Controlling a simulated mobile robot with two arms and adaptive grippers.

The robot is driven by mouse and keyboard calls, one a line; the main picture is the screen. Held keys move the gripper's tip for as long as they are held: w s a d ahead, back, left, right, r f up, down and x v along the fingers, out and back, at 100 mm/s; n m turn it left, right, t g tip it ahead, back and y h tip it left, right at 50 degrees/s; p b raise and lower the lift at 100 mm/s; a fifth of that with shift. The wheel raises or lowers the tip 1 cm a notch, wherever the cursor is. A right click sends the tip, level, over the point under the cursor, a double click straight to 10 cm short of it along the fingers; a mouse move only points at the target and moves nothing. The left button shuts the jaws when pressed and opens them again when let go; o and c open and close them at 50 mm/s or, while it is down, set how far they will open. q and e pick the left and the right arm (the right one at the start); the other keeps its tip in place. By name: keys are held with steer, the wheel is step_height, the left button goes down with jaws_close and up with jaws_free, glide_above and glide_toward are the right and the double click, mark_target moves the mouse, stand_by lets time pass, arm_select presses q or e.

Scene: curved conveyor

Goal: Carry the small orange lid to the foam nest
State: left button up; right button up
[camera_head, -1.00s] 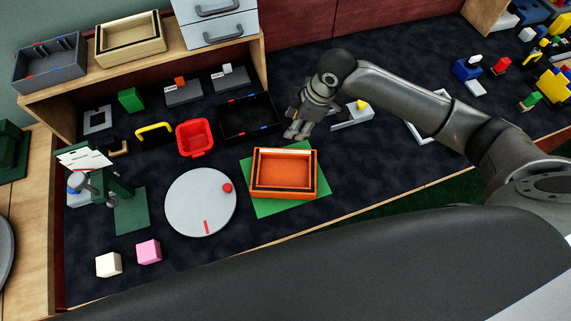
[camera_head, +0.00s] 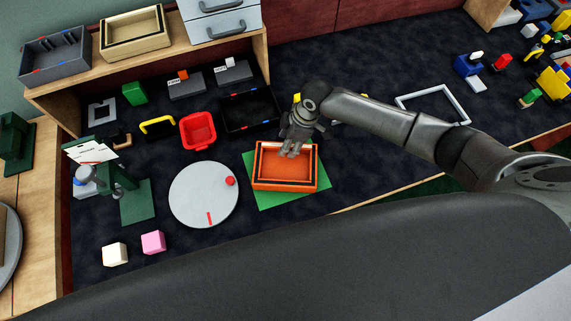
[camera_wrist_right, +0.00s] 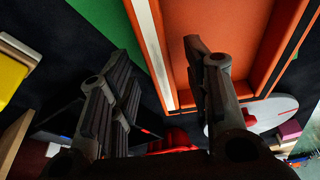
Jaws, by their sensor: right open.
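An orange open box (camera_head: 285,185) sits on a green mat (camera_head: 262,199) near the front of the table. A smaller orange piece (camera_head: 283,167) with a pale strip along its back edge lies within its outline; I cannot tell for sure that this is the lid. My right gripper (camera_head: 291,153) is open at that back edge. In the right wrist view my open fingers (camera_wrist_right: 160,72) lie either side of the pale strip (camera_wrist_right: 153,48), with nothing seen held; contact is unclear. I cannot identify the foam nest. My left gripper is out of view.
A round grey disc (camera_head: 200,197) with a red knob lies left of the mat. A red bin (camera_head: 198,131) and a black tray (camera_head: 250,112) stand behind. A green stand (camera_head: 137,203) is at the left. A white frame (camera_head: 433,103) lies at the right.

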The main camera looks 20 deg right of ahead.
steer(key=shift+a+f, duration=0.15)
steer(key=shift+f, duration=0.4)
steer(key=shift+c, duration=0.4)
jaws_close()
steer(key=shift+r, duration=0.15)
